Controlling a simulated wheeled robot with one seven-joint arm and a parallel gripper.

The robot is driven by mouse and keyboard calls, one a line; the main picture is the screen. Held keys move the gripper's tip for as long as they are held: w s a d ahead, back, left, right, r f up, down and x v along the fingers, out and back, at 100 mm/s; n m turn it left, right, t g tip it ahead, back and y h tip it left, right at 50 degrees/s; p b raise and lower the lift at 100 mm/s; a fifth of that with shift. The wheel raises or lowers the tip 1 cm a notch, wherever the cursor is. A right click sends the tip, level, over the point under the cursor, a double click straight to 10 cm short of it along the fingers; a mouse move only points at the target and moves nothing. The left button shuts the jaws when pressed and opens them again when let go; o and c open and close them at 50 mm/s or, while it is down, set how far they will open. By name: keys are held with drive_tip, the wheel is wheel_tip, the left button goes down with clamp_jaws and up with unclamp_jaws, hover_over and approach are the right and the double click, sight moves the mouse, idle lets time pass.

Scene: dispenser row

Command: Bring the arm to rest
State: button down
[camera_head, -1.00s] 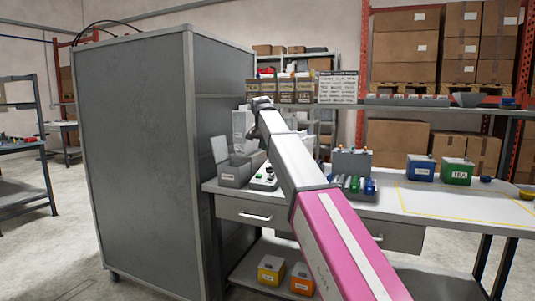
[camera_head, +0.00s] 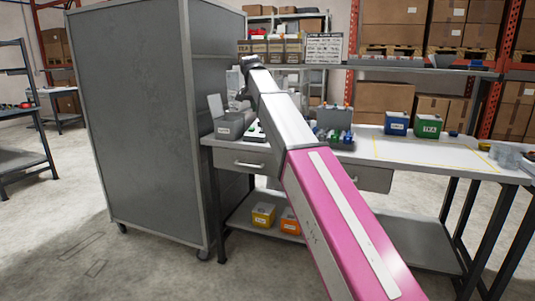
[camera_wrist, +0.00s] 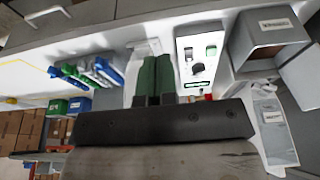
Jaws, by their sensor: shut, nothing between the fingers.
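My arm reaches out over the left end of the workbench (camera_head: 375,150) in the head view, its pink link nearest the camera. My gripper (camera_wrist: 157,62) shows in the wrist view with its two green fingers shut together, nothing between them. In the head view my gripper is small, at the arm's far end, and its fingers cannot be made out. In the wrist view a control box (camera_wrist: 197,62) with a green button lies beside the fingers, to their right. I cannot tell the gap between the fingers and the benchtop.
A tall grey cabinet (camera_head: 150,130) stands left of the bench. A grey lidded bin (camera_head: 229,130) is on the bench near the arm. A blue box (camera_head: 397,124) and a green box (camera_head: 428,126) stand at the back right. The yellow-outlined area (camera_head: 410,152) is clear.

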drive_tip(key=s+d+f+n+g, duration=0.1)
drive_tip(key=s+d+f, duration=0.25)
drive_tip(key=f, duration=0.75)
drive_tip(key=s+d+f, duration=0.3)
drive_tip(key=d+f, duration=0.2)
drive_tip(key=f, duration=0.6)
drive_tip(key=s+d+f+n+g, duration=0.1)
drive_tip(key=s+d+f, duration=0.3)
drive_tip(key=f, duration=0.7)
drive_tip(key=s+d+f, duration=0.3)
drive_tip(key=s+f, duration=0.3)
drive_tip(key=f, duration=0.1)
drive_tip(key=s+d+f+n, duration=0.1)
drive_tip(key=s+d+f, duration=0.3)
drive_tip(key=s+f, duration=0.3)
drive_tip(key=s+d+f+n+g+y, duration=0.1)
drive_tip(key=s+d+f, duration=0.3)
drive_tip(key=s+f, duration=0.3)
